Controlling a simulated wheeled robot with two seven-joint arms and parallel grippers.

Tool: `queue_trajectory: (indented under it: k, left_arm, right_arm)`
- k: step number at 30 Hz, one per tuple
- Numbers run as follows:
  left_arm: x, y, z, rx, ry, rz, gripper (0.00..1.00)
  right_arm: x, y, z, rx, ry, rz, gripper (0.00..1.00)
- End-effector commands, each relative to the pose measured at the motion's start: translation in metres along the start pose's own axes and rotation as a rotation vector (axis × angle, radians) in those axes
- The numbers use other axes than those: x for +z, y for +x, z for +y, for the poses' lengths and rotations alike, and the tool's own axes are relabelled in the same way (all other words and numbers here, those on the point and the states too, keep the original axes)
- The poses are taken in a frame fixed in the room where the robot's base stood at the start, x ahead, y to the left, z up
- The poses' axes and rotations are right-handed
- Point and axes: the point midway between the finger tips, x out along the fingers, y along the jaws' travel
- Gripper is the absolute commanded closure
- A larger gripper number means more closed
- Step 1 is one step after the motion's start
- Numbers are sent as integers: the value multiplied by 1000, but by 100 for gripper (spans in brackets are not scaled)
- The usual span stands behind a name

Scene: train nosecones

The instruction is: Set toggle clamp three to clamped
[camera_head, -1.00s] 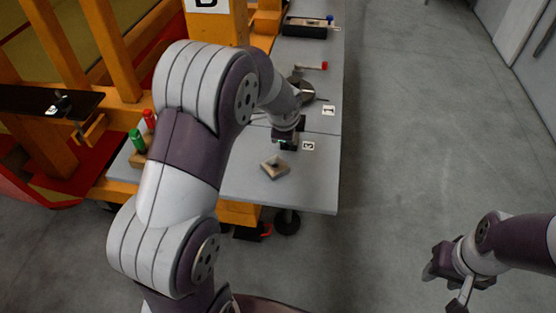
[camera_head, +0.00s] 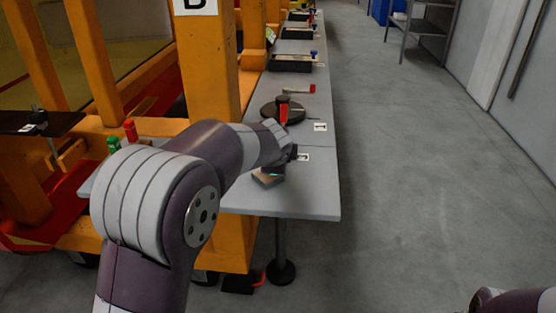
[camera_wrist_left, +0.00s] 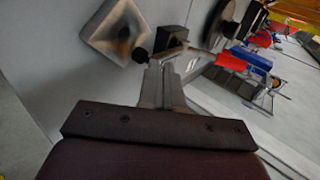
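Toggle clamp three shows its red handle (camera_head: 284,112) standing upright just beyond my left gripper, near the label "3" (camera_head: 303,157). In the left wrist view its red handle (camera_wrist_left: 229,61) is right of the fingertips, and its black tip (camera_wrist_left: 140,55) is just left of them, by a square plate (camera_wrist_left: 100,30) with a dark centre. My left gripper (camera_wrist_left: 165,72) has its fingers together at the clamp's metal bar; nothing shows between them. Whether they touch the bar I cannot tell. In the head view my arm partly hides the clamp's base. My right gripper is outside the view.
Black trays (camera_head: 291,64) stand beyond. An orange post (camera_head: 208,75) rises left of the table.

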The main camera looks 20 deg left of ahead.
Motion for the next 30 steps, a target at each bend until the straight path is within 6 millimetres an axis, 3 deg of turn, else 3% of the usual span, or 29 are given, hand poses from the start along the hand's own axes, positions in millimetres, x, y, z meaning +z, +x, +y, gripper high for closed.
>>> queue_trajectory:
  k: [12, 16, 21, 23, 30]
  left_arm:
    - [0, 0, -1, -1, 0, 1, 100]
    - [-2, -9, -14, -2, 0, 2, 100]
    - [-7, -32, -51, -5, 0, 2, 100]
    - [-7, -41, -38, -6, -1, 2, 100]
    - [-7, -94, -32, -5, -1, 2, 100]
  right_arm:
    - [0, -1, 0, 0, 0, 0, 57]
    - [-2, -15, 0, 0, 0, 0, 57]
    - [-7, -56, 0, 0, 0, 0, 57]
    - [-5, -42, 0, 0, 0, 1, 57]
    - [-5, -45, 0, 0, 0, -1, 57]
